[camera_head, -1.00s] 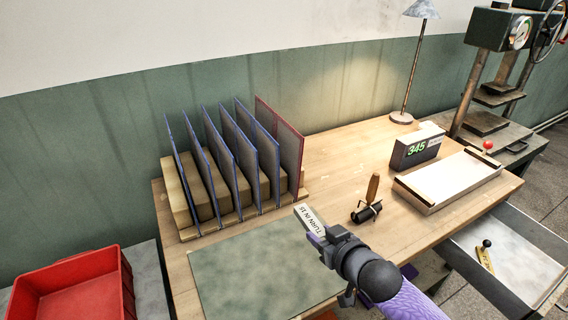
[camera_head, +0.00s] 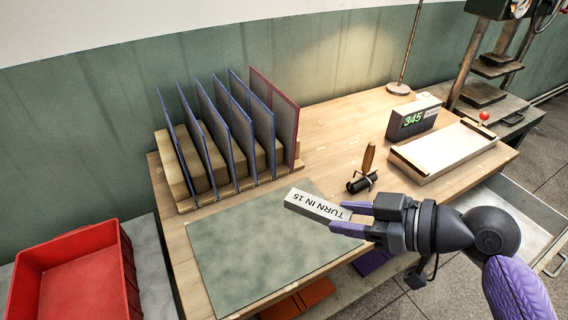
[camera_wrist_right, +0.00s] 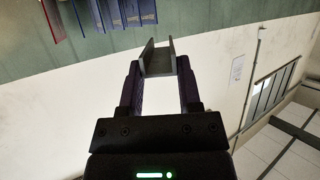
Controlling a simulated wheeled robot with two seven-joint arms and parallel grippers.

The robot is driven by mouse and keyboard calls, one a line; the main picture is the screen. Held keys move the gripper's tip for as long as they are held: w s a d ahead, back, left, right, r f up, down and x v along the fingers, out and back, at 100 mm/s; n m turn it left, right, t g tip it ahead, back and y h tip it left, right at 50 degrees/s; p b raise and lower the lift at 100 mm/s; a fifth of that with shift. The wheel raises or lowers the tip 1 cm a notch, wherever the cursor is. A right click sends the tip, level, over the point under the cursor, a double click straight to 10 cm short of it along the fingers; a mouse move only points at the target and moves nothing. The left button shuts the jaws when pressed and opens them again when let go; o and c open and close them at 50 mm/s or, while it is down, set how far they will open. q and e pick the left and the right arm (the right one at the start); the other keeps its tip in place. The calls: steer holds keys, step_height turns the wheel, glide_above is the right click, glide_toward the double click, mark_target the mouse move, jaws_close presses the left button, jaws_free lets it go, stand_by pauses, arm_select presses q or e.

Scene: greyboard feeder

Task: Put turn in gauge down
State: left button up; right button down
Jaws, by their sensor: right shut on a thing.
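The turn-in gauge (camera_head: 308,205) is a small grey block with a white face reading "TURN IN 15". My right gripper (camera_head: 350,217) is shut on one end of it and holds it over the right part of the grey-green mat (camera_head: 250,245). Whether it touches the mat is not clear. In the right wrist view the gauge (camera_wrist_right: 157,62) shows as a grey channel shape between the two fingers of the gripper (camera_wrist_right: 158,80). My left gripper is not in view.
A rack (camera_head: 185,205) of upright blue- and red-edged boards stands behind the mat. A wooden-handled tool (camera_head: 368,160), a display box reading 345 (camera_head: 412,122) and a white tray (camera_head: 440,155) are to the right. A red bin (camera_head: 75,280) is at left.

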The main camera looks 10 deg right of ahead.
mark_target(312, 238)
steer(key=w+a+f+m+t+h, duration=0.1)
steer(key=w+f+m+t+h, duration=0.5)
steer(key=w+f, duration=0.65)
steer(key=shift+m+g, duration=0.3)
steer(key=shift+g, duration=0.5)
step_height(312, 238, down, 9)
steer(key=b, duration=0.4)
steer(key=shift+b, duration=0.3)
steer(key=shift+f, duration=0.3)
steer(key=shift+r, duration=0.1)
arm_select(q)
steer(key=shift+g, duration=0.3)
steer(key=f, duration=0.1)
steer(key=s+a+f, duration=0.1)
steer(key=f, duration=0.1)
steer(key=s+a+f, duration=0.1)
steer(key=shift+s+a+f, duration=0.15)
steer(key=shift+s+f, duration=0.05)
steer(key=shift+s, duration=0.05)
arm_select(e)
steer(key=shift+c, duration=2.1)
jaws_free()
steer(key=shift+o, duration=0.7)
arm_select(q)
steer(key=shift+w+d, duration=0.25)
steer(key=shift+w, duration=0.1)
